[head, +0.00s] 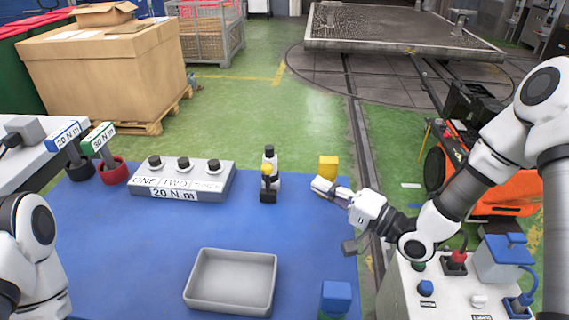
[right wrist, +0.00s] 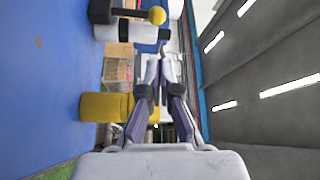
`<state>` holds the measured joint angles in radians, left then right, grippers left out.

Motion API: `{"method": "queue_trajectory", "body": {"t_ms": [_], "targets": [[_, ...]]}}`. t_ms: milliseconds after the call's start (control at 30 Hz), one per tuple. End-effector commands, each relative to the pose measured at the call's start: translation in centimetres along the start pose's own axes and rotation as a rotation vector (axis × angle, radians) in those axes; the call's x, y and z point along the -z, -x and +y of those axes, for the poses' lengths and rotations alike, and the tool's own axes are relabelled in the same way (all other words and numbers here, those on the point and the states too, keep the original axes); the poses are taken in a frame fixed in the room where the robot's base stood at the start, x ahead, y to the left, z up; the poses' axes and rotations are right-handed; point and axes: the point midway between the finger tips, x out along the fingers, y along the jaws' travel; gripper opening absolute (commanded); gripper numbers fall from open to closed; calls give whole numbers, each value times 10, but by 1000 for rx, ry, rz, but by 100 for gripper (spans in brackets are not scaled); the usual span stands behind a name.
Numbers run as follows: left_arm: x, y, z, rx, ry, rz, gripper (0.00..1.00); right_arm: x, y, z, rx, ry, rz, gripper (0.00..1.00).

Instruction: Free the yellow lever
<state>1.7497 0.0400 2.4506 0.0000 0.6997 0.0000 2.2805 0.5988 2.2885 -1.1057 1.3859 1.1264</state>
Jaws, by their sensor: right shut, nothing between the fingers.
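The yellow-knobbed lever (head: 267,171) stands on a small black base (head: 269,196) near the far middle of the blue table. In the right wrist view, its yellow knob (right wrist: 157,15) shows at the top. A white upright object with a black top (head: 270,153) stands close behind it; I cannot tell whether they touch. My right gripper (head: 317,186) is shut and empty, to the right of the lever and apart from it. It also shows in the right wrist view (right wrist: 160,58). My left gripper is out of view.
A yellow block (head: 328,166) stands just behind my right gripper. A grey box with three black knobs (head: 183,179) is left of the lever. A grey tray (head: 232,310) and a blue block (head: 336,297) are nearer. Two labelled tools (head: 105,152) stand far left.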

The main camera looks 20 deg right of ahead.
Motion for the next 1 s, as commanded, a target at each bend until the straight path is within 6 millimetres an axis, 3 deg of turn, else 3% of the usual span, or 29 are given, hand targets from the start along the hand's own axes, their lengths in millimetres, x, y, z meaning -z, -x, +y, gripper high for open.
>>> {"method": "queue_trajectory", "body": {"t_ms": [167,533,700,1000], "targets": [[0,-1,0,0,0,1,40,-2,-20,1,-2,5,-6,0],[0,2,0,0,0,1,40,-1,-89,0,-1,3,-4,0],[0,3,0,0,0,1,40,-1,-98,0,0,0,-1,0],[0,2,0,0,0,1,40,0,-98,0,0,1,-1,0]]}}
